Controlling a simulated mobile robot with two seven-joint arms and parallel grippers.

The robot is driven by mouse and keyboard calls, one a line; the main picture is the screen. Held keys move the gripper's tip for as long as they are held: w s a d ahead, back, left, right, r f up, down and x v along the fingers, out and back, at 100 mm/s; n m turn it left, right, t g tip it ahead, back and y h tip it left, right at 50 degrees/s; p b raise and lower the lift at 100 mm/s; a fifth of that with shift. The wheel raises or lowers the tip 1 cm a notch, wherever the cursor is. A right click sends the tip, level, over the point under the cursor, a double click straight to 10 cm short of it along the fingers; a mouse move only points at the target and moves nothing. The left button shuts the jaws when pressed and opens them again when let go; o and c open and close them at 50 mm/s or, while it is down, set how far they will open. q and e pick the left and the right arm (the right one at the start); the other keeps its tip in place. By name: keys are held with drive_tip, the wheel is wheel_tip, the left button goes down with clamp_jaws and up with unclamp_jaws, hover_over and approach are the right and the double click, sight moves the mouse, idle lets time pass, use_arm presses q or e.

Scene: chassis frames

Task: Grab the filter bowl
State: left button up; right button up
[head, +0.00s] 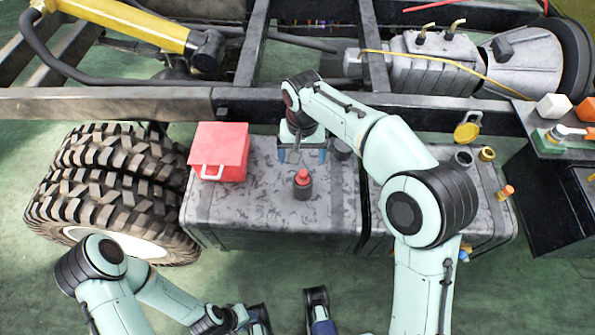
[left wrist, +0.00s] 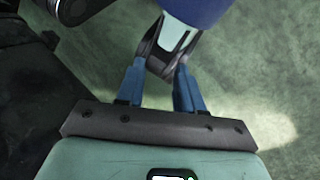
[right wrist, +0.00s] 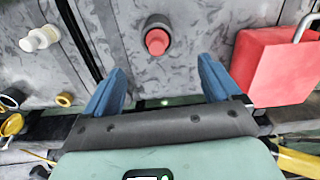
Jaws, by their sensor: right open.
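A short dark cylinder with a red top (head: 303,184), the likeliest filter bowl, stands on the grey tank, apart from both grippers. In the right wrist view it shows its red top (right wrist: 157,40), centred beyond the fingers. My right gripper (head: 302,156) is open and empty, its blue fingers pointing down behind the cylinder. A small dark cup (head: 342,149) sits just right of this gripper; I cannot tell whether it is a bowl too. My left gripper (left wrist: 160,88) is open with nothing between its fingers, low over the green floor.
A red box (head: 218,150) with a pale handle stands on the grey tank (head: 240,215), left of the cylinder. A yellow cap (head: 467,130) and small fittings sit on the right tank. Chassis rails (head: 120,101) run behind. A big tyre (head: 110,180) stands left.

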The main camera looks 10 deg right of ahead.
sight(302, 173)
drive_tip(key=shift+w+f, duration=0.1)
drive_tip(key=shift+f, duration=0.2)
drive_tip(key=f, duration=0.2)
drive_tip(key=f+b, duration=0.1)
drive_tip(key=f, duration=0.1)
drive_tip(key=f+b, duration=0.1)
drive_tip(key=f, duration=0.2)
drive_tip(key=shift+s, duration=0.3)
drive_tip(key=f+b, duration=0.1)
drive_tip(key=f, duration=0.4)
drive_tip(key=shift+d+f+b, duration=0.2)
drive_tip(key=shift+f+b, duration=0.15)
use_arm(q)
drive_tip(key=w+a+f+t, duration=0.2)
drive_tip(key=w+f, duration=0.2)
drive_tip(key=w, duration=0.1)
drive_tip(key=shift+a+f+y, duration=0.25)
drive_tip(key=shift+y, duration=0.15)
use_arm(e)
drive_tip(key=shift+w+r, duration=0.1)
drive_tip(key=c, duration=1.2)
